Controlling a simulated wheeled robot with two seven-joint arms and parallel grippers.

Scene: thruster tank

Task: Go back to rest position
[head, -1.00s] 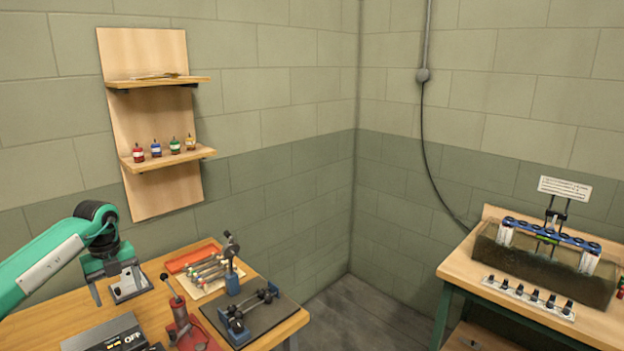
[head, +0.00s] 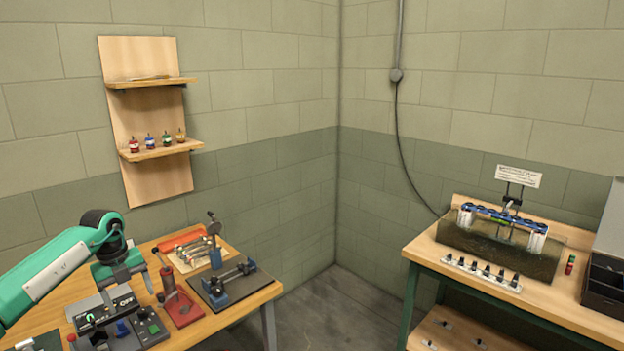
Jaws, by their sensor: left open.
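My left arm comes in from the left, and my left gripper (head: 126,291) points down, open, with its fingers apart and nothing between them. It is in front of or above the left workbench (head: 222,318), near the control box (head: 121,322) with switches and a green button. I cannot tell its exact height above the bench. My right gripper is not in view.
A red-based stand (head: 180,308) and a dark plate with blue clamps (head: 236,281) are close to the gripper's right. An orange tray (head: 180,240) lies behind. A wall shelf (head: 160,153) holds small bottles. A water tank (head: 490,252) stands on the right table. Floor between the tables is clear.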

